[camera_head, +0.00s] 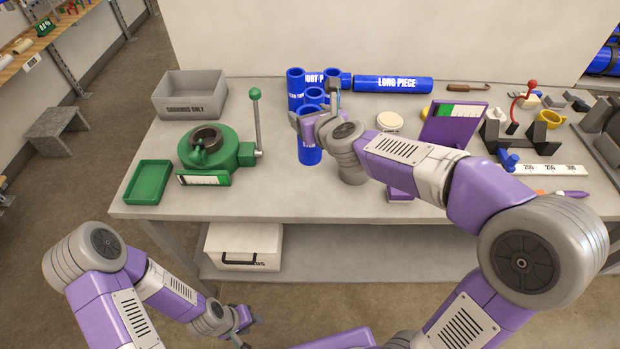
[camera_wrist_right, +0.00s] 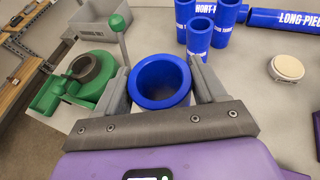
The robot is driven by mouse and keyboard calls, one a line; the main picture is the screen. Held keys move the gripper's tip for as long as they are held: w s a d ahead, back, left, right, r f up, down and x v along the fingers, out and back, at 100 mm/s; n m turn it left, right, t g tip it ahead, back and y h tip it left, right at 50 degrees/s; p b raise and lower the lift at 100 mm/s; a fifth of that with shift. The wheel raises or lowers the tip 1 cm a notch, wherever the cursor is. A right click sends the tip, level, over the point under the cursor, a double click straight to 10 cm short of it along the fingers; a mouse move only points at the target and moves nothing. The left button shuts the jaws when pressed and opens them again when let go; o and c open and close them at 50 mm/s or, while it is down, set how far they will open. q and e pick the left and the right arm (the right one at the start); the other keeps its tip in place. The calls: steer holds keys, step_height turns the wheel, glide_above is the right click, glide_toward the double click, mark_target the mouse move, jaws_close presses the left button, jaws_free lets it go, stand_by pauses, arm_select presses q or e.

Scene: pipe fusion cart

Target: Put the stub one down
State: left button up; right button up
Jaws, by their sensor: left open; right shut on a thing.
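My right gripper (camera_head: 311,120) is shut on a blue stub (camera_head: 309,154), an upright hollow tube. In the right wrist view the stub's open top (camera_wrist_right: 161,80) sits between the two fingers of the right gripper (camera_wrist_right: 163,88). Its label is hidden, so I cannot read which stub it is. I cannot tell whether its bottom touches the table. Several other blue stubs (camera_wrist_right: 200,38) stand behind it, in front of the short piece. My left gripper (camera_head: 245,324) is open and empty, low in front of the table.
Left of the held stub is a green clamp device (camera_head: 222,154) with an upright lever. A green tray (camera_head: 148,182) and a grey shavings bin (camera_head: 190,94) are further left. The long blue piece (camera_head: 393,84) lies at the back. The table front (camera_head: 265,195) is clear.

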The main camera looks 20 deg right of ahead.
mark_target(314, 150)
step_height(314, 150, down, 10)
steer(key=b, duration=0.7)
steer(key=shift+r, duration=0.1)
steer(key=shift+b, duration=0.3)
steer(key=o, duration=1.6)
steer(key=shift+c, duration=0.2)
steer(key=shift+s+r+p, duration=0.25)
steer(key=shift+s+p, duration=0.05)
steer(key=shift+p, duration=0.1)
steer(key=p+v, duration=0.4)
steer(key=v, duration=0.7)
steer(key=shift+s, duration=0.15)
